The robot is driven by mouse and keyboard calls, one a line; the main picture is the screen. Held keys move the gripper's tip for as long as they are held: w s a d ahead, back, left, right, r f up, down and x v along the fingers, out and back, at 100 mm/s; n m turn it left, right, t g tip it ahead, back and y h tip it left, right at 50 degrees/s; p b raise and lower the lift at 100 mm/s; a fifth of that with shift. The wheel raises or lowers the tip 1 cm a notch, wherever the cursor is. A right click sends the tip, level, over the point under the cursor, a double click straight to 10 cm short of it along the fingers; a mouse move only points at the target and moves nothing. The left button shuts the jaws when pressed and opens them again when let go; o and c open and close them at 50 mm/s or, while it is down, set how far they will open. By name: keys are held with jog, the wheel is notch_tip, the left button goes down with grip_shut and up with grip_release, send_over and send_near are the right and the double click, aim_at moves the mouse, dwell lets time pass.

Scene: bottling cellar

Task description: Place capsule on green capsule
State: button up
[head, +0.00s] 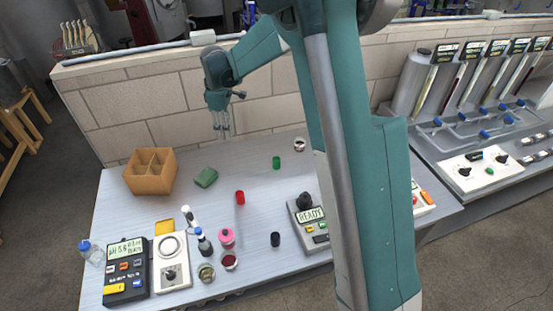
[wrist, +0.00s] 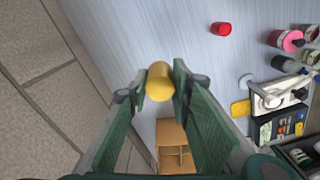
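My gripper (head: 222,132) hangs above the back of the table, near the brick wall. In the wrist view its green fingers (wrist: 160,80) are closed around a yellow capsule (wrist: 159,83), held at the fingertips. In the head view the capsule is too small to make out. The green capsule (head: 276,162) stands on the table to the right of my gripper and lower in the head view, with nothing on top of it. It does not show in the wrist view.
A red capsule (head: 239,198) and a black capsule (head: 275,239) stand toward the front. Bottles, jars and meters crowd the front left. Table around the green capsule is clear.

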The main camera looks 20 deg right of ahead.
jog(key=s+d, duration=0.3)
jog(key=d, duration=1.7)
jog(key=shift+a+f+p, duration=0.2)
jog(key=shift+f+p, duration=0.25)
jog(key=shift+f, duration=2.05)
send_over(275, 159)
jog(key=shift+w+d+f, duration=0.1)
jog(key=shift+f, duration=3.05)
jog(key=shift+f, duration=1.9)
jog(key=shift+f+b, duration=0.15)
jog(key=shift+b, duration=0.15)
jog(key=o, duration=0.6)
